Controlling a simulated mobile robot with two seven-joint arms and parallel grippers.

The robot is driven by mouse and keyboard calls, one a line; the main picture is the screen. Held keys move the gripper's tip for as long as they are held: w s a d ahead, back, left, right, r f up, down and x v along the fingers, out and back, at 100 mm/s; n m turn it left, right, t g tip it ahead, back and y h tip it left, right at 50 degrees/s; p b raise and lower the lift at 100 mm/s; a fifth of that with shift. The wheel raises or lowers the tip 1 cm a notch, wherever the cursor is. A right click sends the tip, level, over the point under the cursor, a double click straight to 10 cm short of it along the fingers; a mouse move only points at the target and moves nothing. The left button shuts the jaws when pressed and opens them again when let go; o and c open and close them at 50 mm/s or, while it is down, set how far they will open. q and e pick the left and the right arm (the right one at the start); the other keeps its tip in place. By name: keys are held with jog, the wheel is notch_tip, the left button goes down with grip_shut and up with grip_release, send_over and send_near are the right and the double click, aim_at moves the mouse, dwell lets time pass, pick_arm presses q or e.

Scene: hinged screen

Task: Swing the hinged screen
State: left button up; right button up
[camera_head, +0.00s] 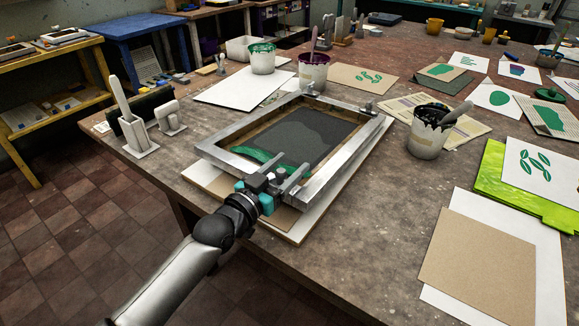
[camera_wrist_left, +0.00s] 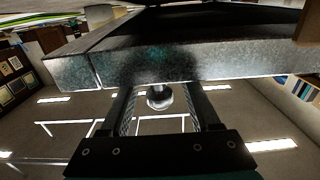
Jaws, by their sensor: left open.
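The hinged screen (camera_head: 341,171) is a grey metal frame with dark mesh and a streak of green ink along its near left side. It lies low over a pale board (camera_head: 212,181) on the table, with clamp-like hinges (camera_head: 368,107) at its far edge. My left gripper (camera_head: 289,174) is at the near edge of the frame, its fingers pointing toward it. In the left wrist view the gripper (camera_wrist_left: 160,95) is open, with the metal frame edge (camera_wrist_left: 200,62) just beyond its fingertips. Whether the fingers touch the frame is unclear. My right gripper is not in view.
A black-rimmed ink pot (camera_head: 424,139) stands right of the screen. Two more pots (camera_head: 262,60) (camera_head: 312,73) stand behind it. A holder with a scraper (camera_head: 136,132) is at left. Printed papers and a green board (camera_head: 500,188) cover the right side. The near table middle is bare.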

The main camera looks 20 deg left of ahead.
pick_arm(q)
jog(key=shift+w+d, duration=0.1)
jog(key=shift+w, duration=0.2)
grip_shut()
dwell(0.5)
dwell(0.9)
